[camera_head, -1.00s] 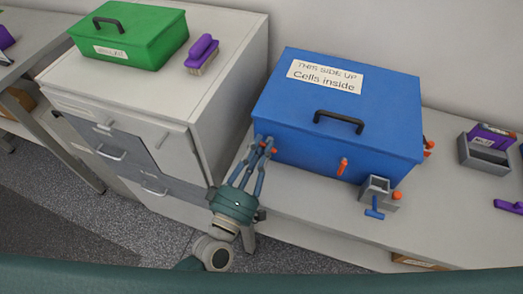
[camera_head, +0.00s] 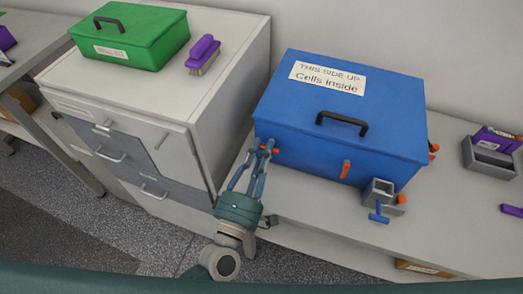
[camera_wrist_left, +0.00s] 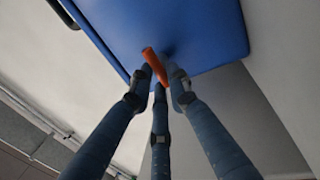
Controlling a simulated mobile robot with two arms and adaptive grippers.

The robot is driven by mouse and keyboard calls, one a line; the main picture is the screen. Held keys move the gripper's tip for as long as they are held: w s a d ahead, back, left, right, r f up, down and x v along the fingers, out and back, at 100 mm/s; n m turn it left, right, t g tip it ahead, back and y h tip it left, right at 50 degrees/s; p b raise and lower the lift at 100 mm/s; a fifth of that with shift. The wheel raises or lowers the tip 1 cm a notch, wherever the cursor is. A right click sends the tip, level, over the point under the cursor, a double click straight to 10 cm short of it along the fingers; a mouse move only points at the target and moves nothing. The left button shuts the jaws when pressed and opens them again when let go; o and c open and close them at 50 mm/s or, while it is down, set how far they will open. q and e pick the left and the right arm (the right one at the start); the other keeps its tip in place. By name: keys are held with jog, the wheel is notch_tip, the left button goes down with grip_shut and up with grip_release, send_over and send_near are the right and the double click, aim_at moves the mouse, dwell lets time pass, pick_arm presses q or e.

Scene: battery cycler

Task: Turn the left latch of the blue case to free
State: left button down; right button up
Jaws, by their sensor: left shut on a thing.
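The blue case (camera_head: 335,115) stands on the grey bench with a black handle and a "THIS SIDE UP Cells inside" label on its lid. My left gripper (camera_head: 262,152) is at the left end of the case's front face, its fingers closed around the orange left latch (camera_head: 273,150). In the left wrist view the orange latch (camera_wrist_left: 154,66) lies tilted between the fingertips (camera_wrist_left: 158,76), against the blue case (camera_wrist_left: 180,30). A second orange latch (camera_head: 345,169) stands upright on the front face. Another orange part (camera_head: 433,148) shows at the right side. My right gripper is not in view.
A grey holder with a blue T-handle (camera_head: 378,212) stands before the case's right front corner. A grey bin (camera_head: 490,158) with a purple box is at the right. A green case (camera_head: 130,35) and purple brush (camera_head: 203,53) sit on the left cabinet.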

pick_arm(q)
jog(key=shift+a+f, duration=0.1)
jog(key=c, duration=1.6)
grip_release()
jog(key=shift+c, duration=0.2)
jog(key=v, duration=1.2)
